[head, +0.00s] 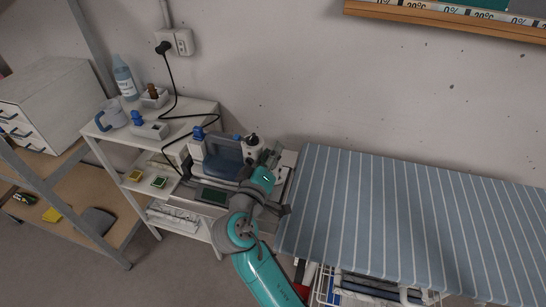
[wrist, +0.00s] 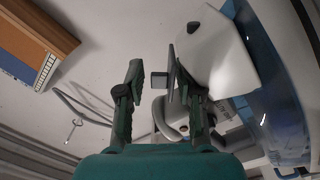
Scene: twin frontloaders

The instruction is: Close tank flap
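The machine with the translucent blue tank (head: 222,160) stands on the white table, behind my arm in the head view. A white rounded panel (wrist: 217,62), which may be the tank flap, is at the upper right of the wrist view, tilted and beside my right finger. My gripper (wrist: 156,78) is open, its two fingers apart. A small dark grey block (wrist: 160,80) shows between the fingers, nearer the right one, with a gap to the left finger. I cannot tell whether it touches the right finger. In the head view my wrist hides the machine's right side.
A striped blue cloth-covered surface (head: 400,215) lies right of the machine. A power cable runs to the wall outlet (head: 184,42). A mug (head: 112,115), a bottle (head: 124,78) and small blue-topped items stand on the white table (head: 185,123) at left.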

